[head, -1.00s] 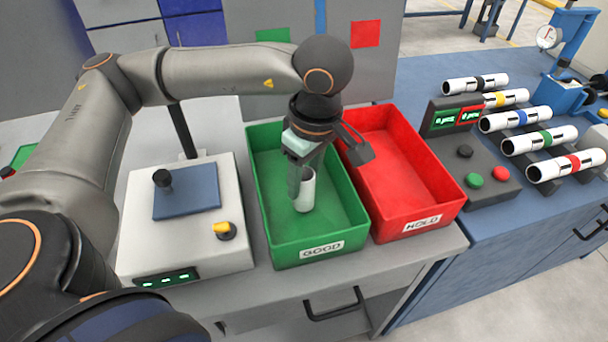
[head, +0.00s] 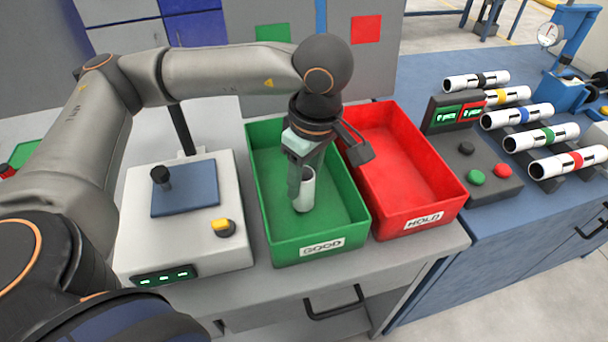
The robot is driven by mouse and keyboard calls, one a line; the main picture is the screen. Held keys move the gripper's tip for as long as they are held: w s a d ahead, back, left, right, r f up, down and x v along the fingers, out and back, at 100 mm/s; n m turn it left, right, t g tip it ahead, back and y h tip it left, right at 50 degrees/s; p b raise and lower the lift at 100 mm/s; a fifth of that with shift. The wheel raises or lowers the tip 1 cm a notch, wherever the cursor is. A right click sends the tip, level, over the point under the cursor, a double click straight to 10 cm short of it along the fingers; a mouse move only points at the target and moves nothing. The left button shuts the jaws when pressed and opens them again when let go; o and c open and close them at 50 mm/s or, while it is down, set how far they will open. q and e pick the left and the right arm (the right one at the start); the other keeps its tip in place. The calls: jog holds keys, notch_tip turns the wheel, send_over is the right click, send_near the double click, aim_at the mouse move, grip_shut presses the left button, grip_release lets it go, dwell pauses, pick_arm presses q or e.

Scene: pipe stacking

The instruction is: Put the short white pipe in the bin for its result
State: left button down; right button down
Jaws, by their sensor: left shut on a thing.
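The short white pipe (head: 305,190) is upright inside the green bin labelled GOOD (head: 340,215), in its middle part. My left gripper (head: 299,184) points down into the green bin and is shut on the pipe. The gripper hides part of the pipe, and I cannot tell whether the pipe's lower end touches the bin floor. The red bin labelled HOLD (head: 405,185) stands just to the right and is empty. My right gripper is not in view.
A grey station with a blue plate (head: 186,190) stands left of the green bin. A control box with buttons and green displays (head: 468,160) is right of the red bin. Several long white pipes with coloured bands (head: 530,137) lie on a rack at the right.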

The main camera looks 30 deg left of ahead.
pick_arm(q)
jog(key=shift+f, duration=0.2)
jog(key=shift+c, duration=1.4)
grip_release()
jog(key=shift+r, duration=0.3)
notch_tip(320, 180, up, 12)
jog(key=d+p, duration=0.1)
jog(key=p, duration=0.1)
jog(key=shift+d, duration=0.35)
jog(key=shift+s+f, duration=0.1)
jog(key=shift+s, duration=0.1)
